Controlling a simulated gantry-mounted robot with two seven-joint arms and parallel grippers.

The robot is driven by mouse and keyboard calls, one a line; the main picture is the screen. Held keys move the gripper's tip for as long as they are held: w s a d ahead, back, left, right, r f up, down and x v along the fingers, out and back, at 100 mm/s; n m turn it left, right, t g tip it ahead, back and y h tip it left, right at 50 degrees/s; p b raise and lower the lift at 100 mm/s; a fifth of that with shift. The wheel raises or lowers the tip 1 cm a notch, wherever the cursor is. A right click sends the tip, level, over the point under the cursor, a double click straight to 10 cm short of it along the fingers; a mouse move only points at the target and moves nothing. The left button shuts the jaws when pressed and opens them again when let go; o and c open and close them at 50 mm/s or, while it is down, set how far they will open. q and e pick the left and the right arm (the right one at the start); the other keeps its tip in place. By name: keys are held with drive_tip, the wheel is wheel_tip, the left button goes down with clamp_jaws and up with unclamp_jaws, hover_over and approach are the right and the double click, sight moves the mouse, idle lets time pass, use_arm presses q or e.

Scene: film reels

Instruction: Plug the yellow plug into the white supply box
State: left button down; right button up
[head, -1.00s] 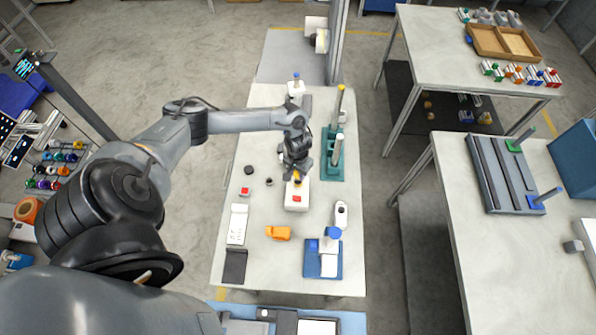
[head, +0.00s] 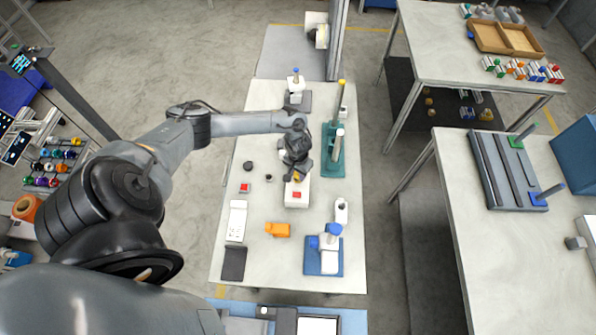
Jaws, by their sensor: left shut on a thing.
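The white supply box (head: 297,202), with a red patch on its front, stands in the middle of the light worktable. My left gripper (head: 296,174) points down over the back part of this box. It is shut on the yellow plug (head: 297,178), of which only a small yellow bit shows below the dark fingers. The plug is at the box's top; I cannot tell whether it is seated in it or just touching. The socket is hidden by the gripper. My right gripper is not in view.
A green base with posts (head: 333,160) stands close right of the gripper. An orange block (head: 278,230), a blue stand (head: 312,262), a white power strip (head: 237,220) and a small red-topped box (head: 244,188) lie around. The table's left back is clear.

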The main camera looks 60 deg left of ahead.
use_arm(q)
drive_tip(key=c, duration=0.7)
unclamp_jaws()
drive_tip(key=shift+f, duration=0.1)
wheel_tip(320, 180, up, 9)
drive_tip(key=shift+r+p, duration=0.1)
drive_tip(key=shift+p, duration=0.5)
drive_tip(key=shift+r, duration=0.8)
